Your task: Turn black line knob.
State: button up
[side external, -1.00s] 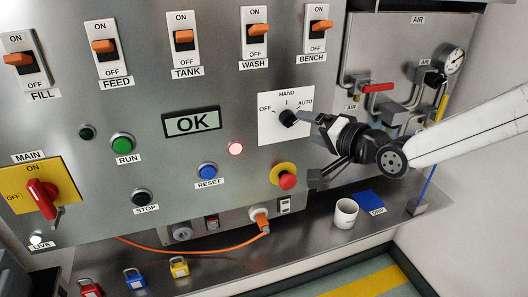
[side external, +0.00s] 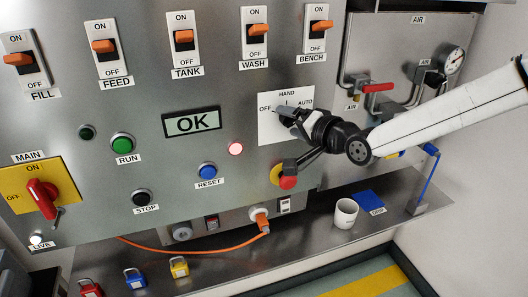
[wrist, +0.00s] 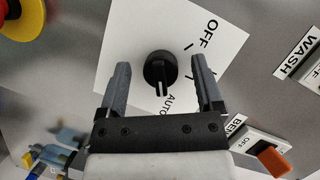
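The black line knob (wrist: 158,68) sits on a white plate (wrist: 122,40) marked OFF, HAND and AUTO. In the wrist view the slot on the knob points down, to the side of the AUTO label. My gripper (wrist: 161,62) is open, with one finger on each side of the knob and a gap to it on both sides. In the side view my gripper (side external: 288,110) is at the plate (side external: 270,128) and mostly hides the knob. I cannot tell whether the fingertips reach past the knob's face.
A red emergency button (side external: 287,182) with a yellow collar is just below my gripper. The WASH switch (side external: 254,33) and BENCH switch (side external: 317,28) are above. A red-handled air valve (side external: 378,87) is to the right. A white cup (side external: 346,213) stands on the shelf below.

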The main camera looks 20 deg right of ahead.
grip_shut()
jog(key=shift+n+h, duration=0.3)
jog(key=shift+n, duration=0.2)
jog(key=shift+a+n+g+h, duration=0.1)
jog(key=shift+n+g+h, duration=0.65)
jog(key=shift+n, duration=0.95)
jog(key=shift+n+h, duration=1.65)
jog(key=shift+n, duration=0.35)
jog(key=n+h, duration=0.2)
jog(key=n, duration=0.1)
jog(key=shift+a+n+t+h, duration=0.1)
jog(key=shift+n+t+h, duration=0.2)
jog(key=shift+n, duration=0.1)
jog(key=n+t+h, duration=0.1)
jog(key=n+h, duration=0.1)
jog(key=n, duration=0.2)
jog(key=shift+n+h, duration=0.3)
jog(key=shift+h, duration=0.1)
